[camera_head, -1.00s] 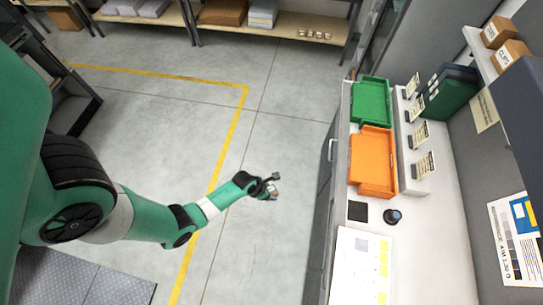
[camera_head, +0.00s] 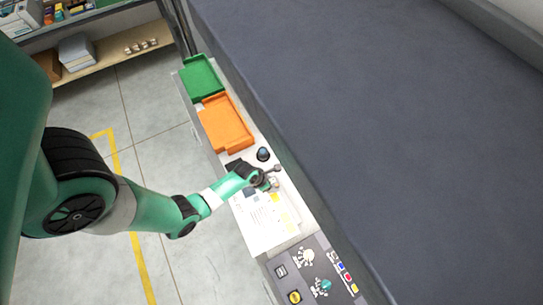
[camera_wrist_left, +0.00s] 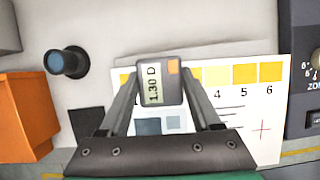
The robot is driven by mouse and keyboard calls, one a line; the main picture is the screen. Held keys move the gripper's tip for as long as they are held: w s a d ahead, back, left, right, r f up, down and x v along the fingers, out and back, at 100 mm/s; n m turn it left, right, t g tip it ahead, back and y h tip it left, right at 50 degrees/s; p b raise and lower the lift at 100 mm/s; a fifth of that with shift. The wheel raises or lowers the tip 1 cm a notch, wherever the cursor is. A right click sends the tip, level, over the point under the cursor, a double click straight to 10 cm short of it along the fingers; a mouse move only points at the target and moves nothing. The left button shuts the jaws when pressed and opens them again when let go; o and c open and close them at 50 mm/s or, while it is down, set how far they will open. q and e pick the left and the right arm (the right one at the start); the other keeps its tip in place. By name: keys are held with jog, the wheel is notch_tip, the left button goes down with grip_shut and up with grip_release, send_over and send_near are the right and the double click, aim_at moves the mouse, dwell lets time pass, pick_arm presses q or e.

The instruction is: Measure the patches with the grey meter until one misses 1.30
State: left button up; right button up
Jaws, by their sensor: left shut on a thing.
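My left gripper (camera_head: 268,181) is over the upper part of the white patch sheet (camera_head: 262,235) on the counter. In the left wrist view my left gripper (camera_wrist_left: 158,95) is shut on the grey meter (camera_wrist_left: 172,95), whose display reads "1.30 D", turned sideways. The sheet (camera_wrist_left: 262,140) shows yellow patches numbered 4, 5 and 6 (camera_wrist_left: 271,72) to the right of the meter. Blue-grey patches (camera_wrist_left: 148,126) show below the meter. I cannot tell whether the meter touches the sheet. My right gripper is not in view.
An orange tray (camera_head: 226,127) and a green tray (camera_head: 201,80) lie farther along the counter. A dark round object (camera_head: 263,154) stands by the sheet; a black pad (camera_wrist_left: 86,122) lies beside it. A dark panel (camera_head: 318,262) with coloured keys adjoins the sheet's near end.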

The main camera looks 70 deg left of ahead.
pick_arm(q)
jog(key=shift+s+f+b, duration=0.2)
jog(key=shift+f+b, duration=1.15)
jog(key=shift+b, duration=0.05)
jog(key=shift+r, duration=0.1)
jog(key=shift+p, duration=0.3)
jog(key=shift+f+b, duration=0.3)
notch_tip(320, 180, up, 3)
jog(key=p, duration=0.3)
jog(key=shift+r, duration=0.1)
